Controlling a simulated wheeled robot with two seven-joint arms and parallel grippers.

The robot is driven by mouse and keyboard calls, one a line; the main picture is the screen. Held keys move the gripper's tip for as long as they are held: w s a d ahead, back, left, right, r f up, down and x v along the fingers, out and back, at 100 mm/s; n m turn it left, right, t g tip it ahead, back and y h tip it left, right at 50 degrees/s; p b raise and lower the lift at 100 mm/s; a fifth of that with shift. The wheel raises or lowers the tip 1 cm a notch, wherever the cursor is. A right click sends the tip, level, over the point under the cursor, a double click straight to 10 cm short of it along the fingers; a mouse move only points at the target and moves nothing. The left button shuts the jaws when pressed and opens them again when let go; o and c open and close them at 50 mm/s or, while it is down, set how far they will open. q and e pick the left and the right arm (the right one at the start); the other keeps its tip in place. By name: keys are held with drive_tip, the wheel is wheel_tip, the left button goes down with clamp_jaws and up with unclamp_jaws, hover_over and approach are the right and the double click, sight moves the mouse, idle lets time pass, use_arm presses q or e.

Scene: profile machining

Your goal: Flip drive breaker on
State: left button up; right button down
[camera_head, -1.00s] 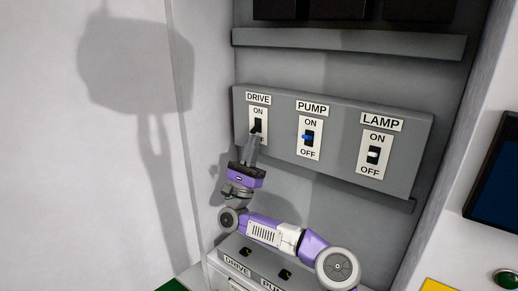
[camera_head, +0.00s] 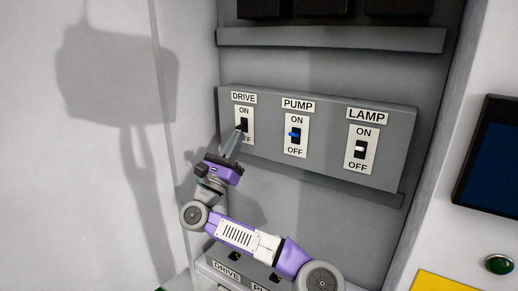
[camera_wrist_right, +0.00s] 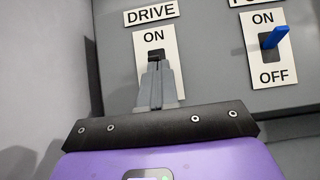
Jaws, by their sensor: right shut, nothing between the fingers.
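The DRIVE breaker (camera_head: 244,124) is a black switch on a white plate, leftmost of three on a grey panel. Its ON label shows above it; its OFF label is mostly hidden behind my fingers. My right gripper (camera_head: 238,134) is shut and empty, its fingertips at the lower part of this switch. In the right wrist view, the closed fingertips (camera_wrist_right: 157,66) lie just under the black switch (camera_wrist_right: 154,55), seemingly touching it. The lever's exact position is partly hidden. My left gripper is not in view.
The PUMP breaker (camera_head: 293,134) with a blue lever and the LAMP breaker (camera_head: 360,149) with a white lever sit to the right. A grey ledge (camera_head: 330,39) runs above the panel. A white wall (camera_head: 190,60) is close on the left.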

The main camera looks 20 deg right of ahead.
drive_tip(key=shift+a+r+g+y, duration=0.3)
drive_tip(key=shift+r+y, duration=0.1)
drive_tip(key=shift+y, duration=0.3)
drive_tip(key=shift+s+a+f+b, duration=0.15)
drive_tip(key=shift+s+f+b, duration=0.15)
drive_tip(key=shift+b, duration=0.4)
drive_tip(key=a+r+b+v, duration=0.1)
drive_tip(key=b+v, duration=0.5)
drive_tip(key=v, duration=0.3)
drive_tip(key=shift+s+r+b, duration=0.25)
drive_tip(key=shift+r+b, duration=0.05)
drive_tip(key=shift+b, duration=0.05)
